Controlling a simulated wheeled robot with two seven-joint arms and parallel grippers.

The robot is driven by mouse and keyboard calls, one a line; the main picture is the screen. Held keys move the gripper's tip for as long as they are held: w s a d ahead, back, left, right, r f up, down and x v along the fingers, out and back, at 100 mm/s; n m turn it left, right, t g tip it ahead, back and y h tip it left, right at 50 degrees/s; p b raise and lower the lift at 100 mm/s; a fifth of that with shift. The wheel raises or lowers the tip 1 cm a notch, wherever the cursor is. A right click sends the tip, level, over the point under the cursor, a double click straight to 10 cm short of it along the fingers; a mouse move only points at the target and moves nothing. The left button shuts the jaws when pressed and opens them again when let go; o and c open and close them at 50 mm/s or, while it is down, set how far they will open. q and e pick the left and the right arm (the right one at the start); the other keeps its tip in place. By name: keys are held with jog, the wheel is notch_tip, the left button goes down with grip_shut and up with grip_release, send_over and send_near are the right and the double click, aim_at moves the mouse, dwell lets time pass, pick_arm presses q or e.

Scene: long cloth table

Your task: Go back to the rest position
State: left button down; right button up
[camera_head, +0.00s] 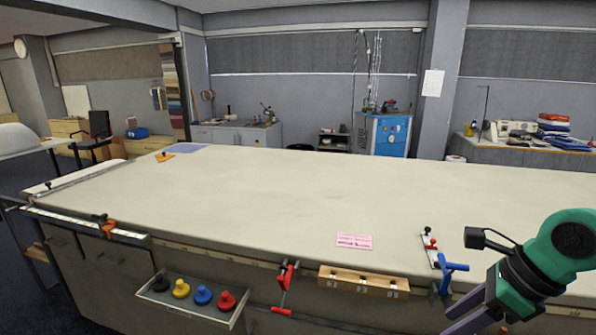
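My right gripper (458,318) is at the lower right of the head view, at the end of a green and black arm. Its two purple fingers point left and down, in front of the table's near edge. They look spread apart with nothing between them; part of the lower finger is cut off by the frame. My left gripper is not in view. The long cream cloth table (270,190) fills the middle of the view.
A small open drawer (195,307) with black, yellow, blue and red knobs juts from the table front. A red clamp (286,285), a numbered wooden block (362,283) and a blue clamp (447,270) line the near edge. A pink card (354,241) lies flat. The tabletop is mostly clear.

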jog(key=w+a+f+m+t+y, duration=0.1)
jog(key=w+f+m+t+y, duration=0.2)
jog(key=w+m, duration=0.4)
jog(key=w+a+f+m+t+y, duration=0.1)
jog(key=w+f+m+t+y, duration=0.15)
jog(key=w+m+y, duration=0.45)
jog(key=w+d+f+m+t+h, duration=0.1)
jog(key=d+f+m+t+h, duration=0.3)
jog(key=f+m, duration=0.6)
jog(key=w+d+f+m+t+h, duration=0.15)
jog(key=d+f+m+h, duration=0.45)
jog(key=f, duration=0.8)
jog(key=s+f+m+g+h, duration=0.5)
jog(key=s+f+m, duration=0.4)
jog(key=s+f, duration=1.35)
jog(key=s+a+f+m+g, duration=0.1)
jog(key=s+a+f+g, duration=0.1)
jog(key=s, duration=0.5)
jog(key=s+a+f+m+g, duration=0.2)
jog(key=s+f+g, duration=0.1)
jog(key=s+f, duration=0.2)
jog(key=s+a+f+m+g+y, duration=0.1)
jog(key=s+a+f+m+g, duration=0.1)
jog(key=s, duration=0.8)
notch_tip(320, 180, down, 2)
jog(key=shift+a+f+g, duration=0.25)
jog(key=shift+a+g, duration=0.15)
jog(key=shift+a, duration=0.2)
